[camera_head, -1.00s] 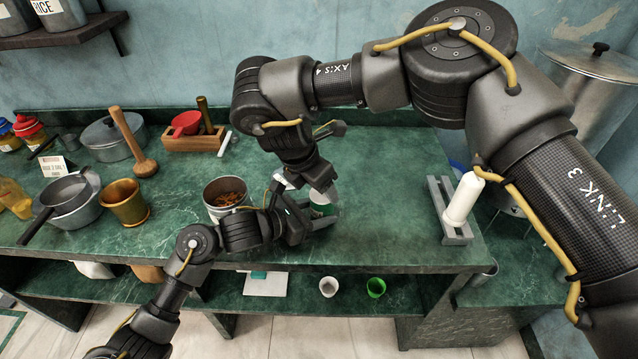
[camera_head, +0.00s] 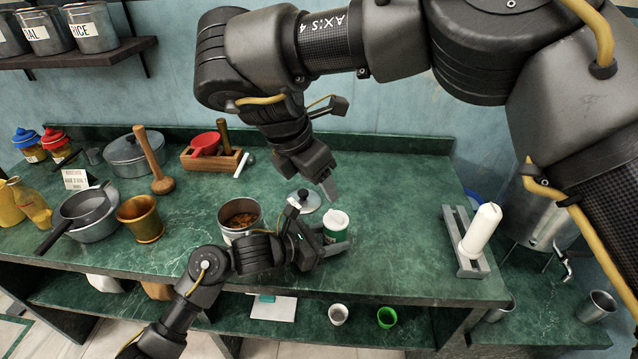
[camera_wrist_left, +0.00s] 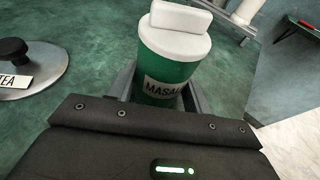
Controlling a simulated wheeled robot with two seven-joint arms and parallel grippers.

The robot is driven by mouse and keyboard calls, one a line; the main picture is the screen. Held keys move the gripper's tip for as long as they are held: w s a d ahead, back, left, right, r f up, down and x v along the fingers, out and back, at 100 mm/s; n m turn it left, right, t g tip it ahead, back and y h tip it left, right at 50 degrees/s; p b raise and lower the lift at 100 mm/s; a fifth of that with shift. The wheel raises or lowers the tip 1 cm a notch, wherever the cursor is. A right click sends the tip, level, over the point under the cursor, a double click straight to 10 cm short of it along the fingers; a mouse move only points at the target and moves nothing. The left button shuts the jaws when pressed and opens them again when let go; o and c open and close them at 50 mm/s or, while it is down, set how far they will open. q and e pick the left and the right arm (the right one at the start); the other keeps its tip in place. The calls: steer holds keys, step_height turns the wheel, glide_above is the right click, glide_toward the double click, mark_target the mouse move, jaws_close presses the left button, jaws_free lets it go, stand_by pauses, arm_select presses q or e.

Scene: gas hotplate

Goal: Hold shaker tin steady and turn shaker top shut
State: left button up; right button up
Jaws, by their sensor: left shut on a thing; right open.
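The shaker tin (camera_head: 334,236) is green with a white shaker top (camera_head: 337,217) and stands upright on the green counter. In the left wrist view the tin (camera_wrist_left: 168,72) carries a label that begins "MASALA", and the top (camera_wrist_left: 178,30) has a raised white bar across it. The top sits on the tin; I cannot tell whether it is fully turned shut. My left gripper (camera_head: 335,247) is shut around the tin's lower body, one finger on each side. My right gripper (camera_head: 328,187) is open and empty, above and slightly left of the top, apart from it.
An open canister (camera_head: 232,232) with brown contents stands left of the shaker. A round lid (camera_head: 312,203) labelled "TEA" lies behind it. A brass mortar (camera_head: 140,225) is farther left.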

arm_select(q)
steer(key=o, duration=0.8)
